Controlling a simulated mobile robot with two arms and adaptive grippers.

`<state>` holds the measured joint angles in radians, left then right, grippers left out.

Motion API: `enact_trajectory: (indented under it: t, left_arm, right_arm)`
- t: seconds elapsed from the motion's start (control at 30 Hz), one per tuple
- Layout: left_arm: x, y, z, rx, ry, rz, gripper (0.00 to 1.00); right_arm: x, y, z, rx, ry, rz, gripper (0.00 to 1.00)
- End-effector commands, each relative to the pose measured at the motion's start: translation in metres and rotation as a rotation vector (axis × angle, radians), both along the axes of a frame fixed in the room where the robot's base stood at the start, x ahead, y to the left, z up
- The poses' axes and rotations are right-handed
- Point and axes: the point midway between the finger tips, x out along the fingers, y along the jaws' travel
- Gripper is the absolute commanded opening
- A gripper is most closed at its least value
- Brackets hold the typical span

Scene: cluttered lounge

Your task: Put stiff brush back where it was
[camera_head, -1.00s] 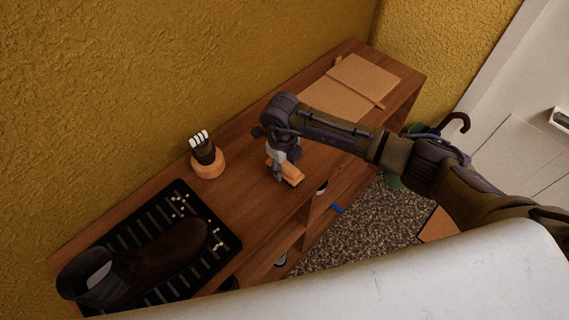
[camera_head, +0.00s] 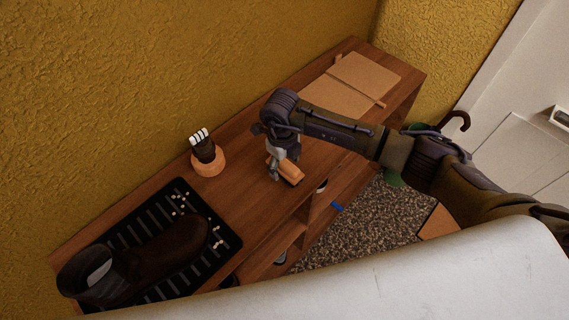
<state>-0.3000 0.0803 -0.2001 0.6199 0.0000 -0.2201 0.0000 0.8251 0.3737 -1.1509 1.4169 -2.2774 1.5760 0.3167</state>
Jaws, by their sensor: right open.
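A brush with a light wooden back and dark underside (camera_head: 290,174) lies on the brown wooden bench (camera_head: 235,187) near its front edge; I take it for the stiff brush. My right gripper (camera_head: 277,170) is open and points down at the brush's left end. Its fingers partly hide that end, and I cannot tell whether they touch it. A round orange-brown wooden holder (camera_head: 209,164) stands farther back to the left, with a dark item with white tips (camera_head: 203,145) upright in it. My left gripper is not in view.
A black ribbed tray (camera_head: 135,235) at the bench's left end holds a dark brown boot (camera_head: 165,250) and several small pale bits. A flat tan board (camera_head: 360,82) lies at the far right end. Open shelves are below. A yellow wall runs behind.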

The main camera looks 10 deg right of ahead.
Motion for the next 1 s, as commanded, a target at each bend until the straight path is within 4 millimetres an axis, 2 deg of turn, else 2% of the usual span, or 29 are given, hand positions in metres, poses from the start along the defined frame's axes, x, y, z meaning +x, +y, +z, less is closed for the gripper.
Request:
enact_trajectory:
  t: [0.3,0.5,0.7,1.0]
  left_arm:
    - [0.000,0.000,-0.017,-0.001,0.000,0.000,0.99]
    - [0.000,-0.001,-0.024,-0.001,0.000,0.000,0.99]
    - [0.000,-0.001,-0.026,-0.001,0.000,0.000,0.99]
    - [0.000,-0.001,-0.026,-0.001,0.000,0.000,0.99]
  right_arm:
    - [0.002,0.002,0.064,0.001,-0.007,0.002,0.70]
    - [0.002,0.003,0.098,0.000,-0.005,0.001,0.70]
    - [0.001,0.004,0.113,-0.001,-0.003,0.000,0.70]
    - [0.001,0.004,0.114,0.000,-0.001,0.000,0.70]
